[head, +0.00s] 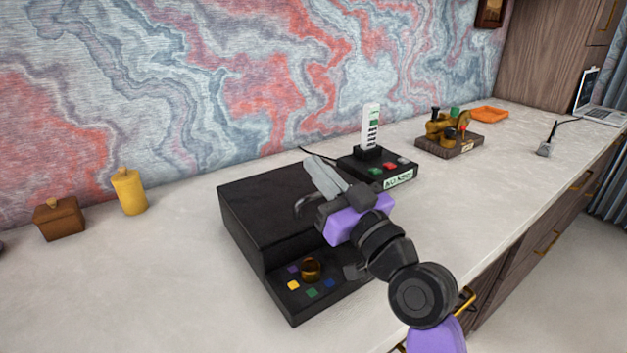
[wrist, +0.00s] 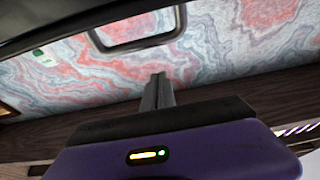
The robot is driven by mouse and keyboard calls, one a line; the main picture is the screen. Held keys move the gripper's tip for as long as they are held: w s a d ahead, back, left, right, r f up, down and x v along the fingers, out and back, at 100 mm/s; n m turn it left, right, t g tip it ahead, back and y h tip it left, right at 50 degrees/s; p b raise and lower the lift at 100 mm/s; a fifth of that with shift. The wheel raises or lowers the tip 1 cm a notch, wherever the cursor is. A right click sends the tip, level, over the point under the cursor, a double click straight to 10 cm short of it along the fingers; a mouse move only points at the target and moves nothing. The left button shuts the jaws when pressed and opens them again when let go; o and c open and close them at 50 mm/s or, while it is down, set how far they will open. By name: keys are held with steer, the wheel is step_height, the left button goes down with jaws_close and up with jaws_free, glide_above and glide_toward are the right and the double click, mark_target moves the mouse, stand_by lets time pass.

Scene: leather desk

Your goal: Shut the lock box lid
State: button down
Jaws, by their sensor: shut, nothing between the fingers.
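The lock box (head: 262,205) is a black box on the pale desktop, with a dark loop handle (head: 305,204) at its right side. Its broad top looks flat and down; I cannot tell whether a small gap remains. A lower front panel carries a brass knob (head: 311,269) and several coloured buttons. My gripper (head: 322,176) is shut and empty, at the box's right side near the handle. My arm hides part of that side. In the wrist view, the shut fingers (wrist: 157,92) point at the wall, below a dark rectangular loop (wrist: 138,28).
A brown box (head: 59,219) and a yellow bottle (head: 129,191) stand left. The front left desktop is clear.

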steer(key=shift+s+d+f+b, duration=0.2)
steer(key=shift+f+b, duration=0.45)
steer(key=shift+b, duration=0.3)
steer(key=shift+s+d+f+b, duration=0.1)
steer(key=shift+s+f+b, duration=0.1)
steer(key=shift+f+b, duration=0.6)
steer(key=shift+r, duration=0.1)
steer(key=shift+r, duration=0.1)
